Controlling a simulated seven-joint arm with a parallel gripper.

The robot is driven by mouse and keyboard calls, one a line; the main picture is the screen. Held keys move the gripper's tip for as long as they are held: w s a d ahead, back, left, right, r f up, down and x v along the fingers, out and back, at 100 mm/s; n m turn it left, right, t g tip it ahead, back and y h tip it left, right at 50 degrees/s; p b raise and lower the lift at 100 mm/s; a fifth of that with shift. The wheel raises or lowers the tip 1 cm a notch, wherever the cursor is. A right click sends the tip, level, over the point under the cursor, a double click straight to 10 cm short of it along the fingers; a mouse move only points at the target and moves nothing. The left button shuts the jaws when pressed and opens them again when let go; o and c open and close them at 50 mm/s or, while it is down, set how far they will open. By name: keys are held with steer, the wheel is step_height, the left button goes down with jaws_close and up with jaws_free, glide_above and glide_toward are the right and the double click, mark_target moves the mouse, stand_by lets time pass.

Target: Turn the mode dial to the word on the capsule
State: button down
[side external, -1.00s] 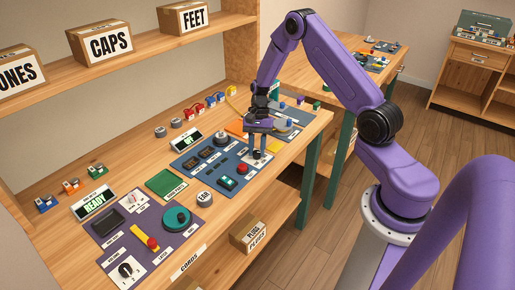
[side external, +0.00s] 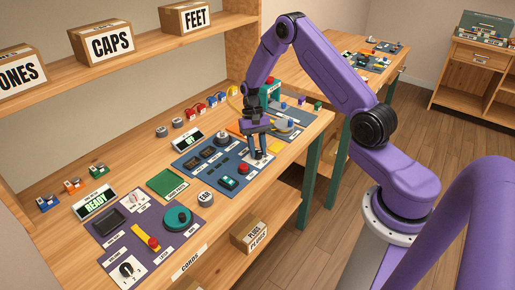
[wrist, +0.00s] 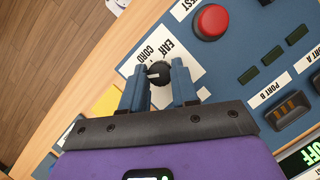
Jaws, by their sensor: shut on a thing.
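The mode dial is a small black round knob (wrist: 160,70) with a white pointer line, on a white plate marked EAR and CORD. In the wrist view its pointer faces left, and the words are above it. My gripper (wrist: 158,88) has its two blue fingers on either side of the knob, shut on it. In the side view my gripper (side external: 258,156) is down at the dial's white plate (side external: 267,158), and its fingers mostly hide the knob. A grey capsule (side external: 205,198) with a label reading EAR stands on the table in front of the blue board.
The blue board (side external: 213,163) also carries a red button (wrist: 211,21), ports and a green-lit switch (side external: 228,183). A purple board (side external: 125,245) with a teal disc (side external: 177,218) lies to the left. A READY display (side external: 95,203) stands behind it. Bare wood separates the boards.

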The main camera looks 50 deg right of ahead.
steer(key=c, duration=0.8)
jaws_free()
steer(key=shift+c, duration=0.2)
steer(key=shift+r, duration=0.1)
steer(key=v, duration=1.7)
steer(key=shift+w+r, duration=0.15)
